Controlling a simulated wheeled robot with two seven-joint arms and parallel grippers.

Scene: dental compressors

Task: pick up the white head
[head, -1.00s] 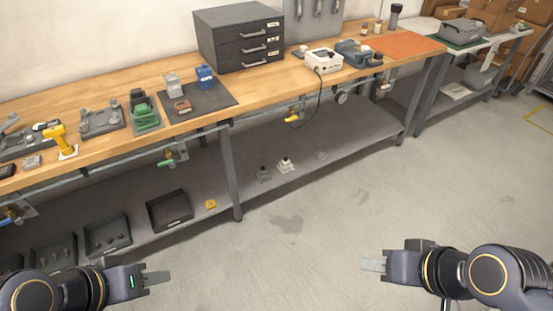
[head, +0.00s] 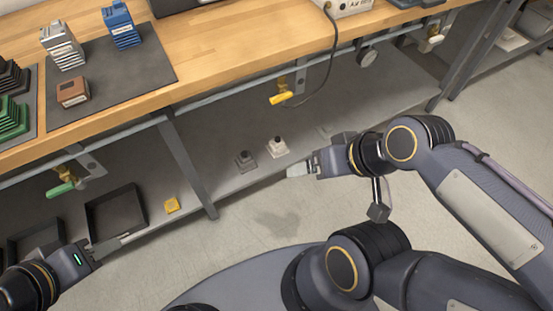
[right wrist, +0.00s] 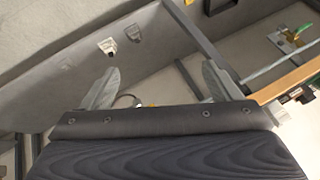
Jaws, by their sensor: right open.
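The white head (head: 277,147) is a small, pale, block-like piece on the grey lower shelf under the bench. A similar dark grey head (head: 245,160) sits just left of it. My right gripper (head: 297,170) is close in front and to the right of the white head in the head view, empty and apart from it. The right wrist view shows its two fingers (right wrist: 158,73) spread, with the white head (right wrist: 107,47) and grey head (right wrist: 133,33) beyond them. My left gripper (head: 108,244) is at lower left near a black tray; its finger gap is unclear.
The wooden bench top (head: 215,62) overhangs the lower shelf (head: 220,140). A bench leg (head: 185,160) stands left of the heads. A yellow-handled valve (head: 281,98) and a cable hang above. A black tray (head: 116,214) and yellow piece (head: 171,204) lie left.

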